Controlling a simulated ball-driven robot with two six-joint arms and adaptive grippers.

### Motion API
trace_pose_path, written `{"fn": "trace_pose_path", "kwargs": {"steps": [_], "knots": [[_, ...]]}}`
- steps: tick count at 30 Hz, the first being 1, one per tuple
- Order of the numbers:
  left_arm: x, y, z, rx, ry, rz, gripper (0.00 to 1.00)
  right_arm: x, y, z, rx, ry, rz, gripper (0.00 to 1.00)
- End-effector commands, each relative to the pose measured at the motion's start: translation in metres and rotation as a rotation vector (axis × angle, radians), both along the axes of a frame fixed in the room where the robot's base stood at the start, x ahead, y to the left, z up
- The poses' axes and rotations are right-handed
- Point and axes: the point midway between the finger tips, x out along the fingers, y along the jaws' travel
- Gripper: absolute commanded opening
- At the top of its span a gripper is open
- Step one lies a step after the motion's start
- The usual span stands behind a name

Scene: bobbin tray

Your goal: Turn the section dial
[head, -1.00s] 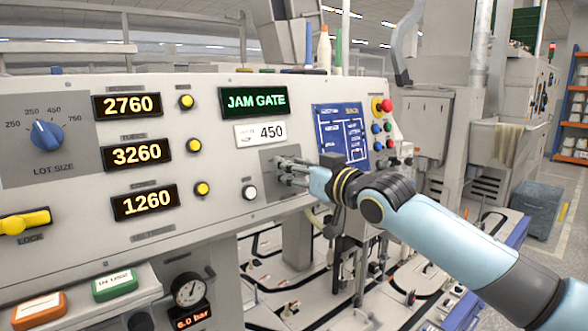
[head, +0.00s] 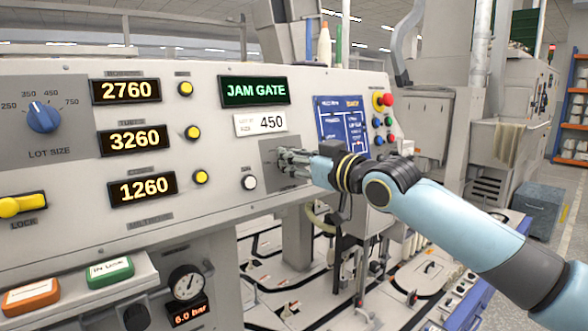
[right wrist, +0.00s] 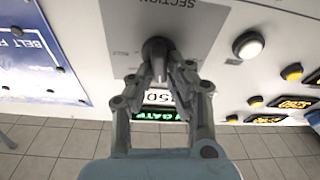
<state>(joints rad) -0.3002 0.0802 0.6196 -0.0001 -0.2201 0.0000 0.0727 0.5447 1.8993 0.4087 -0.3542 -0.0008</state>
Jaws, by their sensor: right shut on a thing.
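The section dial (right wrist: 156,48) is a dark grey knob on a grey plate marked "SECTION" in the right wrist view. The plate (head: 268,154) also shows in the head view, right of the white button, with the knob mostly hidden by my fingers. My right gripper (head: 282,162) reaches in from the right and is shut on the dial. In the right wrist view its fingers (right wrist: 166,75) lie on either side of the knob. The dial's pointer setting cannot be read. My left gripper is not in view.
The green display (head: 254,91) reads "JAM GATE", above a card (head: 260,124) reading 450. A white button (head: 249,183) sits close left of the dial plate. A blue diagram panel (head: 341,125) and a red emergency button (head: 383,101) are to the right.

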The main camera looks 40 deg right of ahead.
Motion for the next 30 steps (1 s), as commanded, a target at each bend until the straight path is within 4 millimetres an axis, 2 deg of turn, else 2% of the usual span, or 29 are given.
{"fn": "trace_pose_path", "kwargs": {"steps": [1, 3, 12, 21, 30], "knots": [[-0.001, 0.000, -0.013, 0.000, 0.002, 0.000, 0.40, 0.000, 0.000, -0.005, -0.035, -0.007, 0.010, 0.00], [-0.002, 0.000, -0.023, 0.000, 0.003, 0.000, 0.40, 0.000, 0.001, -0.006, -0.091, -0.010, 0.023, 0.00], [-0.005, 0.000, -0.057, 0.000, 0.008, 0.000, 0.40, 0.000, 0.003, -0.005, -0.316, -0.028, 0.079, 0.00], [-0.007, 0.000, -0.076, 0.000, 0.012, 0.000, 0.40, -0.001, 0.004, -0.004, -0.463, -0.038, 0.116, 0.00], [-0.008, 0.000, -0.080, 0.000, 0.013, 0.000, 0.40, -0.001, 0.005, -0.002, -0.512, -0.040, 0.129, 0.00]]}}
